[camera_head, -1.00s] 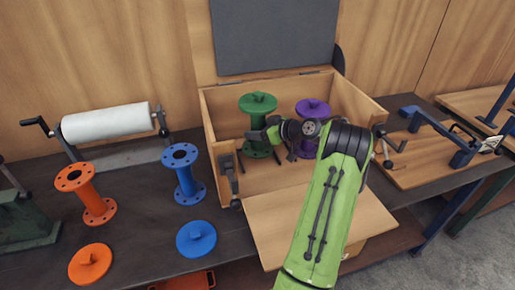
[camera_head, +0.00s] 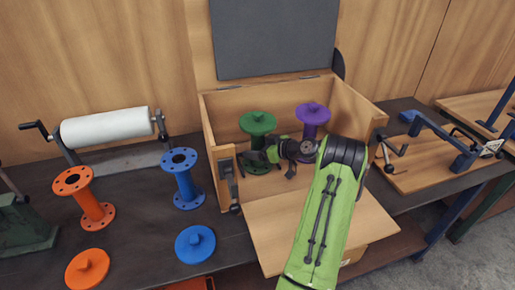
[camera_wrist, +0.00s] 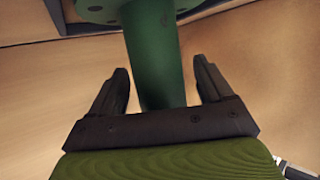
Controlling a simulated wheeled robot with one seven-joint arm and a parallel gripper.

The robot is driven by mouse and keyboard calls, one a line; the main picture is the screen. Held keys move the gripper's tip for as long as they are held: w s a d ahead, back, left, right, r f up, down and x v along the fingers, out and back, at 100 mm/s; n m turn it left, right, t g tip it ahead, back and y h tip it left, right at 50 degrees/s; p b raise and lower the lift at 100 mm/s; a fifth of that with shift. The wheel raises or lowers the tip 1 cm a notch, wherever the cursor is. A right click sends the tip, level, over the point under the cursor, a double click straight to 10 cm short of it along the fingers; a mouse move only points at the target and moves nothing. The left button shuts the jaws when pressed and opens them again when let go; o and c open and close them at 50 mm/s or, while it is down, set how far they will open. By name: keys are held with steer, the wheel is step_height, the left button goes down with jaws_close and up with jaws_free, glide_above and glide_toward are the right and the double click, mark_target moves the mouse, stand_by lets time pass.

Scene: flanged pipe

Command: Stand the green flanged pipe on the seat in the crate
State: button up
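The green flanged pipe (camera_head: 258,124) stands upright inside the wooden crate (camera_head: 275,91), at its left, with a knobbed green cap on its top flange. Its lower flange (camera_head: 258,168) is low in the crate. The seat is hidden, so I cannot tell how the flange meets it. My gripper (camera_head: 270,153) is at the pipe's right front, at mid-height. In the wrist view, the fingers of my gripper (camera_wrist: 161,72) are open on either side of the green tube (camera_wrist: 153,50), with a gap visible at each side.
A capped purple flanged pipe (camera_head: 313,116) stands in the crate to the right. An orange pipe (camera_head: 89,203) and a blue pipe (camera_head: 184,182) stand on the bench, with loose orange (camera_head: 88,268) and blue (camera_head: 195,243) caps. The crate's front flap (camera_head: 270,225) is down.

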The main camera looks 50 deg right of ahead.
steer(key=shift+s+d+r, duration=0.1)
steer(key=shift+s+r, duration=0.15)
steer(key=shift+r, duration=0.05)
steer(key=v, duration=1.1)
steer(key=shift+s, duration=0.2)
